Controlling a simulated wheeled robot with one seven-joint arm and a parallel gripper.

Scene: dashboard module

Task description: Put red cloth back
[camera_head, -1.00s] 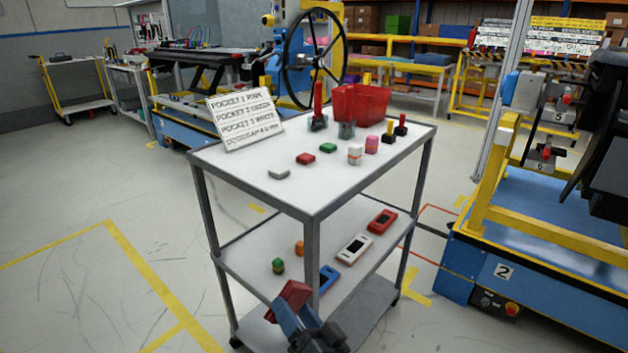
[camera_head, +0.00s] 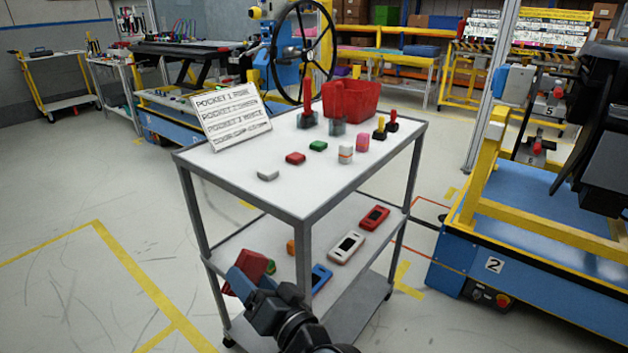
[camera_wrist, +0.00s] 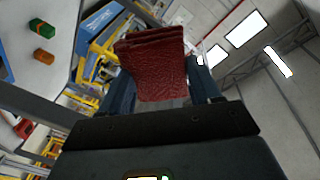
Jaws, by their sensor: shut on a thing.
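The red cloth (camera_head: 250,268) is a folded dark red piece held in my gripper (camera_head: 248,276). In the wrist view the cloth (camera_wrist: 152,68) sits between the two fingers of my gripper (camera_wrist: 160,85), which is shut on it. In the head view my gripper is in front of the cart's near left side, around the height of the lower shelf (camera_head: 338,285).
The cart's top (camera_head: 230,168) carries a sign (camera_head: 232,120), a red bin (camera_head: 352,100) and several small blocks. The lower shelf holds a blue device (camera_head: 320,277), a white device (camera_head: 346,247) and a red device (camera_head: 375,217). Open floor lies to the left.

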